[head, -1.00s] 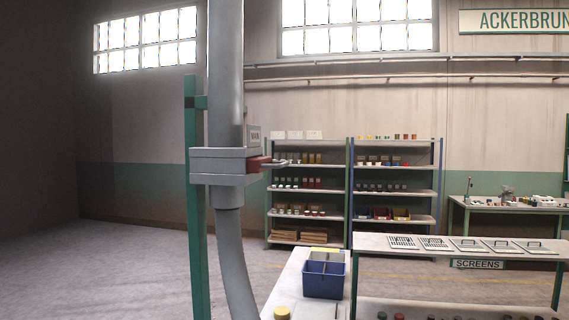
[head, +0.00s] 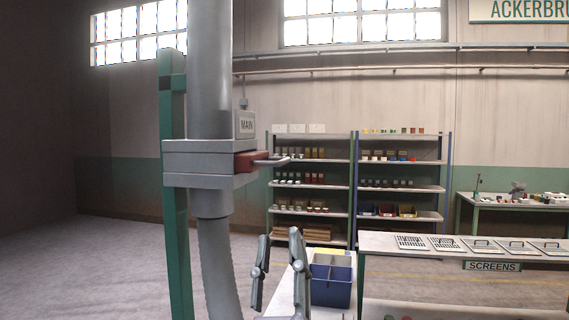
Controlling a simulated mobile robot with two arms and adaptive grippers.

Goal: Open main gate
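The main gate is a grey slide housing (head: 197,163) clamped around a vertical grey pipe (head: 210,70). A red gate plate (head: 250,161) with a thin metal handle (head: 275,161) sticks out of its right side. A plate marked MAIN (head: 246,124) sits just above it. My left gripper (head: 278,245) is below and slightly right of the handle, its two fingers pointing up and spread apart. It is open, empty and not touching the handle. My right gripper is not in view.
A green post (head: 175,220) stands left of the pipe. A blue divided bin (head: 331,290) rests on a white table (head: 285,297) behind my gripper. A bench with screens (head: 470,244) is at right, and shelves (head: 310,165) stand behind. The left floor is clear.

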